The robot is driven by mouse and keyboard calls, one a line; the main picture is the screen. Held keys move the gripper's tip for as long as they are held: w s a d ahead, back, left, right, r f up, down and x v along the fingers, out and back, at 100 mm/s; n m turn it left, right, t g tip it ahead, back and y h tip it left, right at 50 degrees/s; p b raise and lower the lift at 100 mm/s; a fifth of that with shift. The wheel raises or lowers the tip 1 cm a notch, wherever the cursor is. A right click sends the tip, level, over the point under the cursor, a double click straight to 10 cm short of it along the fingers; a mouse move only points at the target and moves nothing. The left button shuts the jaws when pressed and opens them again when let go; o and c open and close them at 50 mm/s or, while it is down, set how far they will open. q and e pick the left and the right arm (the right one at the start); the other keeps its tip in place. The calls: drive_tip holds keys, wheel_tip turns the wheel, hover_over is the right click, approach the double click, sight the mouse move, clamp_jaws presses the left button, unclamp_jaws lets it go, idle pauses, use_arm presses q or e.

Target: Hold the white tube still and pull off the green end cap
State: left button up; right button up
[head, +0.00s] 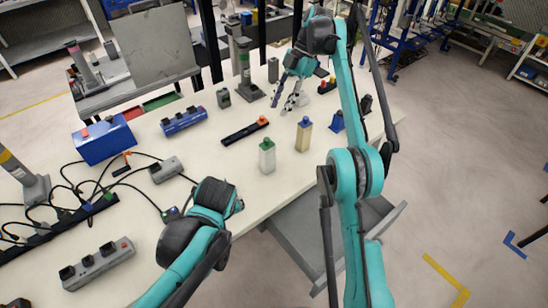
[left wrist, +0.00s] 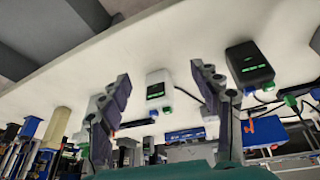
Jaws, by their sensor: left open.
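The white tube (head: 267,160) stands upright on the table in the head view, with the green end cap (head: 267,144) on its top. In the left wrist view, which is upside down, a green-ended thing near the left finger may be it, partly hidden. My left gripper (left wrist: 160,78) is open and empty, with its fingers apart. In the head view its wrist is at the table's front edge, left of and nearer than the tube, with its fingers mostly hidden. My right gripper (head: 287,97) looks open and empty beyond the tube, apart from it.
A cream tube with a blue cap (head: 304,134) stands right of the white tube. A black strip with an orange piece (head: 246,131) lies behind. Grey boxes, blue boxes and black cables crowd the table's left. The table (head: 235,170) is clear just around the white tube.

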sight(271, 158)
use_arm(q)
drive_tip(key=d+f, duration=0.1)
drive_tip(key=w+d+f+n, duration=0.1)
drive_tip(key=d+f+n+y, duration=0.1)
drive_tip(key=shift+w+g, duration=0.3)
drive_tip(key=w+d, duration=0.1)
drive_tip(key=w, duration=0.2)
drive_tip(key=w+d+t+y, duration=0.1)
drive_tip(key=w, duration=0.2)
drive_tip(key=w+d+t+y, duration=0.1)
drive_tip(key=w, duration=0.2)
drive_tip(key=shift+d+r, duration=0.1)
drive_tip(key=shift+r, duration=0.05)
drive_tip(key=w+d+t+y, duration=0.1)
drive_tip(key=w+d, duration=0.1)
drive_tip(key=w+d+t+y, duration=0.1)
drive_tip(key=w+d+t, duration=0.1)
drive_tip(key=w+d, duration=0.1)
drive_tip(key=w+d+f+t+y, duration=0.1)
drive_tip(key=w+d, duration=0.2)
drive_tip(key=shift+d, duration=0.2)
drive_tip(key=w, duration=0.2)
drive_tip(key=r+t, duration=0.1)
drive_tip(key=shift+w+a+y, duration=0.35)
drive_tip(key=shift+w+y, duration=0.05)
drive_tip(key=x, duration=0.7)
